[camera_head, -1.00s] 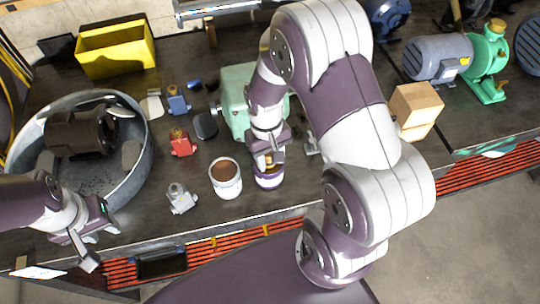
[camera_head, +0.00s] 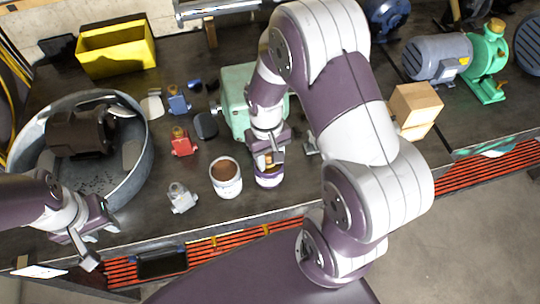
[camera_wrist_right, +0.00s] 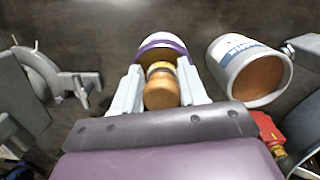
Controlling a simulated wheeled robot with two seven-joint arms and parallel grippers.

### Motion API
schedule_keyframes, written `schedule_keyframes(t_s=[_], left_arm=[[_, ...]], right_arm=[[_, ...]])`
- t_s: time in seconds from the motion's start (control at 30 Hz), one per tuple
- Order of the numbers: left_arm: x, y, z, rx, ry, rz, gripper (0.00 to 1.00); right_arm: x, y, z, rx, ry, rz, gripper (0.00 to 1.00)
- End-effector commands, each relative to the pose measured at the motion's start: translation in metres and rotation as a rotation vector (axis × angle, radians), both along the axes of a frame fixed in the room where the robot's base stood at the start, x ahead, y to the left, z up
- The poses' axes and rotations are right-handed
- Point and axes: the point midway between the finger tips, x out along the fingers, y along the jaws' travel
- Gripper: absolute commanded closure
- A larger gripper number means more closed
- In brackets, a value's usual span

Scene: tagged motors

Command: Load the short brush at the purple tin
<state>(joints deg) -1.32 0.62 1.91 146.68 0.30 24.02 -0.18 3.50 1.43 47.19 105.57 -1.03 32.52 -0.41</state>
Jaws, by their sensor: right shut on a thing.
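A purple-banded tin (camera_head: 268,178) stands on the bench near its front edge; the right wrist view shows its purple rim (camera_wrist_right: 152,42). My right gripper (camera_head: 268,158) is above the tin, pointing down. In the right wrist view my right gripper (camera_wrist_right: 162,90) is shut on the short brush (camera_wrist_right: 161,92), whose rounded wooden handle faces the camera. The brush's lower end goes down at the tin's mouth; its bristles are hidden. My left gripper (camera_head: 88,243) is at the lower left, in front of the metal tub, seemingly empty; its jaw gap is unclear.
A white tin with brown contents (camera_head: 226,178) stands just left of the purple tin. A small grey motor (camera_head: 182,198), a red one (camera_head: 182,143) and a blue one (camera_head: 178,100) lie further left. A green machine (camera_head: 236,95) stands behind. The round metal tub (camera_head: 146,160) holds a dark motor.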

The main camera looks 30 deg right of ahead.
Motion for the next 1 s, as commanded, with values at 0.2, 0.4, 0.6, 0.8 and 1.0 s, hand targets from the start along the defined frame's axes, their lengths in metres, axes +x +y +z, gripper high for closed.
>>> schedule_keyframes(t_s=[0.2,0.4,0.6,0.8,1.0], left_arm=[[0.0,0.0,0.01,0.0,0.0,0.0,0.62],[0.0,0.0,0.034,0.0,0.0,0.0,0.62],[0.0,0.0,0.055,0.0,0.0,0.0,0.62],[0.0,0.0,0.071,0.0,0.0,0.0,0.62],[0.0,0.0,0.068,0.0,0.0,0.0,0.62]], right_arm=[[-0.002,0.0,0.009,0.0,0.006,0.0,0.82],[-0.001,0.0,0.033,0.0,0.004,0.0,0.82],[-0.001,0.0,0.055,0.0,0.003,0.0,0.82],[-0.001,0.0,0.072,0.0,0.002,0.0,0.82],[-0.001,0.0,0.069,0.0,0.002,0.0,0.82]])
